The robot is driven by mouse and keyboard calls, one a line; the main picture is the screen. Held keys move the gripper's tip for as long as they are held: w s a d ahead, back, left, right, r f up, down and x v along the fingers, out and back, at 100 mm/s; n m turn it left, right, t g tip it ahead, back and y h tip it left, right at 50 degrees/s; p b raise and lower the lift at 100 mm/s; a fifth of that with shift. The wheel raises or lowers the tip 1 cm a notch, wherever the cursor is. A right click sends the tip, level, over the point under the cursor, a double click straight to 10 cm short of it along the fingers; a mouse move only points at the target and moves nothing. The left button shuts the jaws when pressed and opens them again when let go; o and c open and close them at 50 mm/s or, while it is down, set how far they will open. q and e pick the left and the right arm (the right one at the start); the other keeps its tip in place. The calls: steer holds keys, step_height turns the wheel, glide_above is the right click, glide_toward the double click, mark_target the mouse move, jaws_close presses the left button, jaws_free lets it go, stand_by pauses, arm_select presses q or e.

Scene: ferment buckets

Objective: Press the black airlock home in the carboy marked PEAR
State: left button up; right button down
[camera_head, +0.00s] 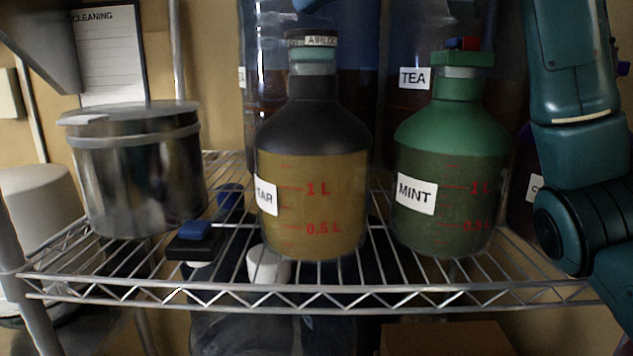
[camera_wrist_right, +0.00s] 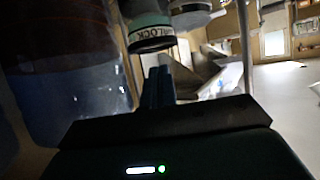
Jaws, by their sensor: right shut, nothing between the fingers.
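A dark-necked carboy (camera_head: 312,130) with brown contents stands mid-shelf. Its label (camera_head: 266,196) is turned, and only its last letters show, seemingly "EAR". An airlock (camera_head: 313,42) with a dark top, a teal lower part and an "AIRLOCK" label stands upright on its neck. How deep it sits I cannot tell. In the right wrist view the airlock (camera_wrist_right: 150,35) is ahead of the fingertips, slightly left. My right gripper (camera_wrist_right: 158,78) is shut and empty; blue fingertips (camera_head: 310,4) show at the head view's top edge, above the airlock. Contact is not visible. My left gripper is out of view.
A green MINT carboy (camera_head: 455,150) with a green stopper stands to the right. Large dark vessels, one marked TEA (camera_head: 414,78), stand behind. A steel pot (camera_head: 140,175) stands left.

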steer(key=shift+f+b, duration=1.05)
steer(key=shift+f, duration=0.4)
steer(key=shift+f, duration=0.1)
